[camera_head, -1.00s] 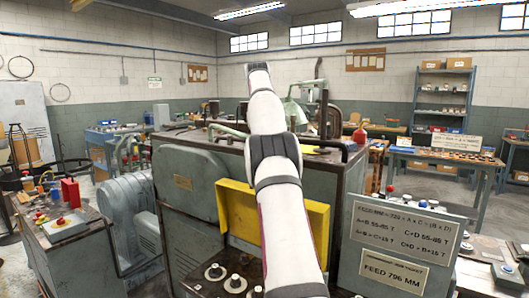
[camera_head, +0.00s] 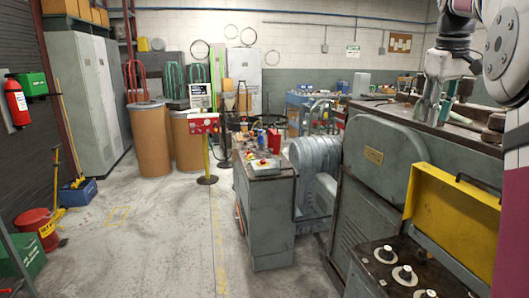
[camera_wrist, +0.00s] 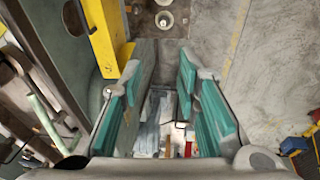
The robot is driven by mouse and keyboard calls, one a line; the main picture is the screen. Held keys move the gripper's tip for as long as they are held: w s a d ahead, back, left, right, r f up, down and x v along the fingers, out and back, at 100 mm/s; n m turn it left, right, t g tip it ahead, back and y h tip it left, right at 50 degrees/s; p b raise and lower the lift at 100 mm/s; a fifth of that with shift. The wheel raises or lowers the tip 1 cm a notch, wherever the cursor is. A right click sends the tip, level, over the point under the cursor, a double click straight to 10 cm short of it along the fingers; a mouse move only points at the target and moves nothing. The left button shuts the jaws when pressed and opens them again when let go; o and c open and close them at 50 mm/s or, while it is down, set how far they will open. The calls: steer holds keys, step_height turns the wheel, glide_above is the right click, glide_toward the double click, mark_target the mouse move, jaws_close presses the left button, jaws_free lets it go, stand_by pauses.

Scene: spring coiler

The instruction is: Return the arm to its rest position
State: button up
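My gripper (camera_head: 436,116) hangs at the upper right of the head view, pointing down, with its green-padded fingers in front of the top of the grey coiler machine (camera_head: 385,165). My white arm is at the right edge, partly cut off. In the wrist view my gripper (camera_wrist: 160,100) shows its two teal-padded fingers spread apart. I see nothing held between them. The gap shows blurred grey and white shapes beyond the fingers.
A yellow panel (camera_head: 455,205) and a box with several knobs (camera_head: 400,270) are at the machine's front. A grey control cabinet (camera_head: 268,215) stands to its left. A fire extinguisher (camera_head: 16,103) hangs on the left wall. The concrete floor (camera_head: 150,240) at left is mostly clear.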

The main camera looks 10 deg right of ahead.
steer(key=s+a+f+t, duration=0.1)
steer(key=s+a, duration=0.4)
steer(key=a, duration=0.5)
steer(key=s+a+f+t, duration=0.1)
steer(key=s+a, duration=0.3)
steer(key=a, duration=0.6)
steer(key=s+a+f+t+y, duration=0.1)
steer(key=s+a+f, duration=1)
steer(key=s+f, duration=0.3)
steer(key=shift+s+a+t+y, duration=0.3)
steer(key=shift+s+y, duration=0.1)
steer(key=shift+s, duration=0.25)
